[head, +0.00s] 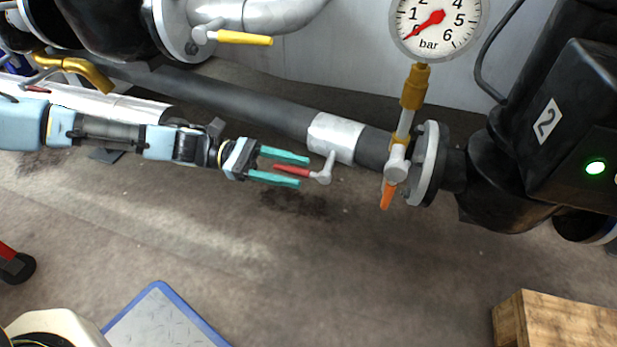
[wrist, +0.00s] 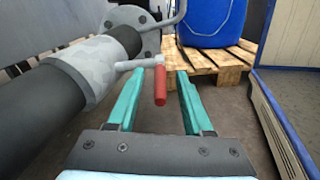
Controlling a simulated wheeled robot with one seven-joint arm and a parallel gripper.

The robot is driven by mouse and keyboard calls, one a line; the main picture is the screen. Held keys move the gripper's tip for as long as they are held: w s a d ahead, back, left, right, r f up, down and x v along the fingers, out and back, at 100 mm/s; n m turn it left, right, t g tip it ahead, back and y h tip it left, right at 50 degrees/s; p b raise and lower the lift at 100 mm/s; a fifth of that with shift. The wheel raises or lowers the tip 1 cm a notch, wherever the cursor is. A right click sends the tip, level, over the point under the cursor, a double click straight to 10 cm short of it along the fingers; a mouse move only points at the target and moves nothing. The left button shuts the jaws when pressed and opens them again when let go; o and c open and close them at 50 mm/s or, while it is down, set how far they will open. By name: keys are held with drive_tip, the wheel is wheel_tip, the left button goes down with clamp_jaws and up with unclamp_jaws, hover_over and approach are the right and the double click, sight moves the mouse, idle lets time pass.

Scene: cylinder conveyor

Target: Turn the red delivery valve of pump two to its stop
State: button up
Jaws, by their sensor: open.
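The red delivery valve handle (head: 291,170) sticks out to the left from a grey valve stem (head: 325,170) below a silver pipe sleeve (head: 336,137). Pump two (head: 545,120) is the black unit at the right, marked 2, with a green light. My gripper (head: 303,171) is open, its two teal fingers on either side of the red handle. In the wrist view the red handle (wrist: 160,85) stands between the fingers, nearer the left one, with a gap to the right finger. I cannot tell whether it touches the left finger.
A pressure gauge (head: 438,25) reads near zero. An orange-handled valve (head: 387,195) hangs beside the pump flange. A yellow valve handle (head: 245,38) is at the top. A wooden pallet (wrist: 202,64) bears a blue barrel (wrist: 209,20). Floor below the pipe is clear.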

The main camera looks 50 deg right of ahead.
sight(308, 171)
drive_tip(key=shift+b+x, duration=0.4)
drive_tip(key=shift+x, duration=1.5)
drive_tip(key=shift+c, duration=0.4)
clamp_jaws()
